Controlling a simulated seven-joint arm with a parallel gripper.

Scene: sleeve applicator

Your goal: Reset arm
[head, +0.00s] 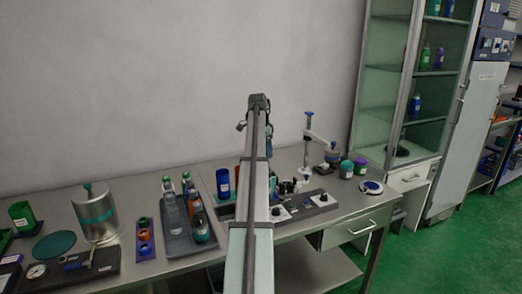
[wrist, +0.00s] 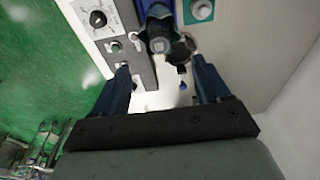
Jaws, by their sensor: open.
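In the wrist view my gripper (wrist: 160,64) is open, with its two dark blue fingers spread apart. A dark blue cylindrical part (wrist: 160,32) with a dark round end lies in line with the gap between the fingertips. I cannot tell its distance from them, and nothing is visibly clamped. In the head view my arm runs up the middle of the picture over the bench (head: 150,192) and hides my gripper and part of the equipment behind it.
A control panel (wrist: 97,18) with a knob lies left of the fingers. In the head view, a metal canister (head: 95,222), a bottle tray (head: 186,240) and a dark blue cup (head: 223,182) stand left of my arm. A stand (head: 307,150) and small jars (head: 346,169) stand right.

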